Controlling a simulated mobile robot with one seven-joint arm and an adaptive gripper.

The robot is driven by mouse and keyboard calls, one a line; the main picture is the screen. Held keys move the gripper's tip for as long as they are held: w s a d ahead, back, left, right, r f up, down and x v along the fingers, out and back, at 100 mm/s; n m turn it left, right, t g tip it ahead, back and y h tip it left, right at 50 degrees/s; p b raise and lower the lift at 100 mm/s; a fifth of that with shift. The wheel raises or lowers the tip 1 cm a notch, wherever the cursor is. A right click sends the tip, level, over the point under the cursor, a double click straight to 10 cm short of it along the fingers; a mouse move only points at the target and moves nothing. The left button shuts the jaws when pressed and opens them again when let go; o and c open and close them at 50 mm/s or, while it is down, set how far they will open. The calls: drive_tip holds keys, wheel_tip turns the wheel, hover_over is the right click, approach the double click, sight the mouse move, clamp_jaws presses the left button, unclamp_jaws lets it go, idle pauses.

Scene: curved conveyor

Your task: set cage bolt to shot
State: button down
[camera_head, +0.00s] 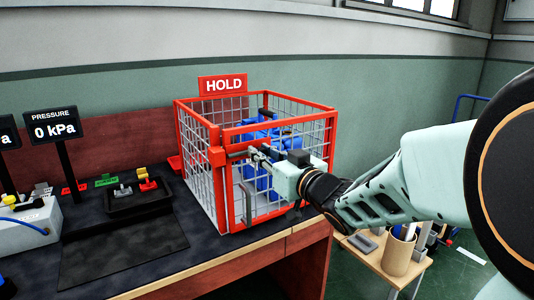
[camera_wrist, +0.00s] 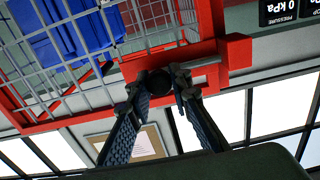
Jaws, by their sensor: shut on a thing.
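The red-framed wire cage (camera_head: 228,122) stands on the bench under a red HOLD sign (camera_head: 222,85). My gripper (camera_head: 262,154) is at the upper front of the cage door. In the wrist view my gripper (camera_wrist: 157,88) has its two fingers on either side of the black round knob (camera_wrist: 154,80) of the cage bolt and is shut on it. The bolt's grey rod (camera_wrist: 205,63) lies along the red bar, pointing toward the red block (camera_wrist: 236,52) at the door's edge. How far the rod enters the block is unclear.
Blue objects (camera_head: 262,130) are inside the cage. A grey vertical handle (camera_head: 247,202) is on the cage front. A black tray (camera_head: 140,202) and a pressure display reading 0 kPa (camera_head: 54,124) are to the left. A small wooden table (camera_head: 372,262) stands at lower right.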

drive_tip(key=s+a, duration=0.1)
drive_tip(key=s+a+b, duration=0.1)
drive_tip(key=a, duration=0.1)
drive_tip(key=c, duration=1.8)
unclamp_jaws()
